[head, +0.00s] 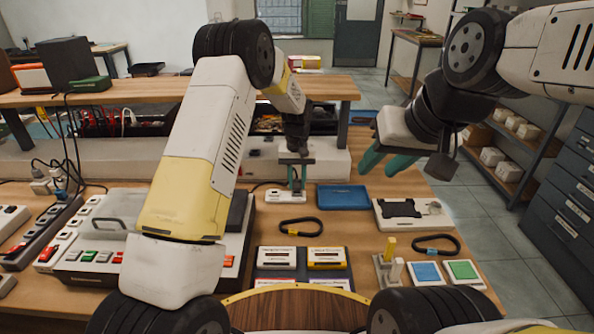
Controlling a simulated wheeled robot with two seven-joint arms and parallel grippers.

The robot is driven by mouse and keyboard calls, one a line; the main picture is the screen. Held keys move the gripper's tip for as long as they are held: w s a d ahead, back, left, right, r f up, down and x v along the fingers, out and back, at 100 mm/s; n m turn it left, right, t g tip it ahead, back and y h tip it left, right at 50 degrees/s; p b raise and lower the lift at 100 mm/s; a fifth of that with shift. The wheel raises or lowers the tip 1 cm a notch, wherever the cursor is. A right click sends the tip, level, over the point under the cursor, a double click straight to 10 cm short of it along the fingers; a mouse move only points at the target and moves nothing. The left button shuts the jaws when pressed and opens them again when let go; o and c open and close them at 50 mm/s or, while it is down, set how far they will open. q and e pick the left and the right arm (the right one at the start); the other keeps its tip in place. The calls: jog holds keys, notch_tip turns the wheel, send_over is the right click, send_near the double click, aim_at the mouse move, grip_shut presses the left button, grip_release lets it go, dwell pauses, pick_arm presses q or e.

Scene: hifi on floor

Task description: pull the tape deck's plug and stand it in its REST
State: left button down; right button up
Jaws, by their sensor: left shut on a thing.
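My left gripper (296,186) points down just above a small white block (288,196) behind the tape deck's right side. It is shut on a small pale thing, which seems to be the plug; the fingers hide most of it. A thin dark cable runs left from there. I cannot tell if the plug touches the block or if the block is its rest. The tape deck (85,245), grey with coloured keys, lies at the left, partly behind my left arm. My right gripper (386,164) is open and empty, raised over the bench's right side.
A power strip (38,238) with red switches lies at the left. Near the white block are a blue tray (343,197), a black cable loop (301,227) and a white device (412,214). Cassettes (277,257) lie in front. A raised shelf (130,93) runs behind.

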pick_arm(q)
jog(key=shift+f, duration=0.45)
dwell(0.3)
dwell(0.3)
jog(key=c, duration=1.1)
grip_release()
jog(key=shift+r, duration=6.45)
